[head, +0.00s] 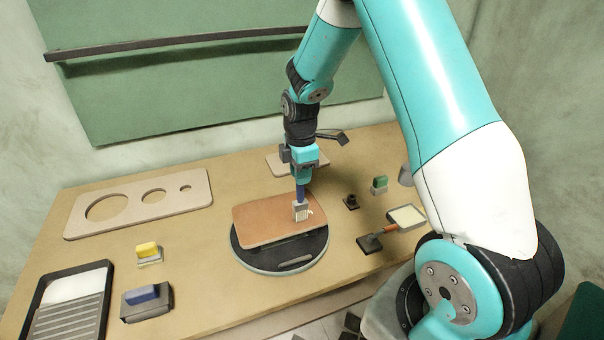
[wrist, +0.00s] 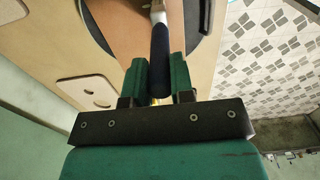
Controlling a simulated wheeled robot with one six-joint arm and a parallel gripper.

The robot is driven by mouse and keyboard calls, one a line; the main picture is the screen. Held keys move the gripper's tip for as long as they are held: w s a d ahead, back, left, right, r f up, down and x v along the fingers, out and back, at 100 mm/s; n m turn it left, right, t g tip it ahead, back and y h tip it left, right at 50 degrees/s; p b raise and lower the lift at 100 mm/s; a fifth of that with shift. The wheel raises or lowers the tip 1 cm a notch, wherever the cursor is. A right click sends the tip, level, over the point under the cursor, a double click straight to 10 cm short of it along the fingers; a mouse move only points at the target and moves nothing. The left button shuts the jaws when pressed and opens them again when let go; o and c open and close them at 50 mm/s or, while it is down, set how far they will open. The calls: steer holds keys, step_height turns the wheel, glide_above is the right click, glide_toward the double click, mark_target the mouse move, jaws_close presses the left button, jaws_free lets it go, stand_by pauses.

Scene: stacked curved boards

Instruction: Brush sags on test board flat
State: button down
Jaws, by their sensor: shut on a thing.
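The test board (head: 262,222) is a brown, gently curved rectangle lying on a dark round turntable (head: 255,263) near the middle of the table. My gripper (head: 301,178) is above the board's right part, shut on the blue handle of a brush. The brush (head: 300,208) points down, its pale bristles at the board's surface; whether they press on it I cannot tell. A whitish patch (head: 310,213) shows beside the bristles. In the wrist view the dark blue handle (wrist: 160,50) runs between the green fingers (wrist: 160,78), and the board (wrist: 125,30) lies beyond.
A tan plate with round holes (head: 138,202) lies at the back left. A roller tray (head: 70,305), a yellow-handled block (head: 148,253) and a blue-handled block (head: 146,300) are at the left. A green-topped block (head: 379,185) and a pale-faced tool (head: 405,216) are at the right.

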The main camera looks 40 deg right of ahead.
steer(key=shift+w+d, duration=0.15)
steer(key=shift+w, duration=0.4)
steer(key=shift+s+d, duration=0.25)
steer(key=shift+d, duration=0.55)
steer(key=shift+s+d, duration=0.2)
steer(key=shift+d, duration=0.65)
steer(key=d, duration=0.3)
steer(key=shift+s+p, duration=0.3)
steer(key=shift+s, duration=0.1)
steer(key=shift+w, duration=0.1)
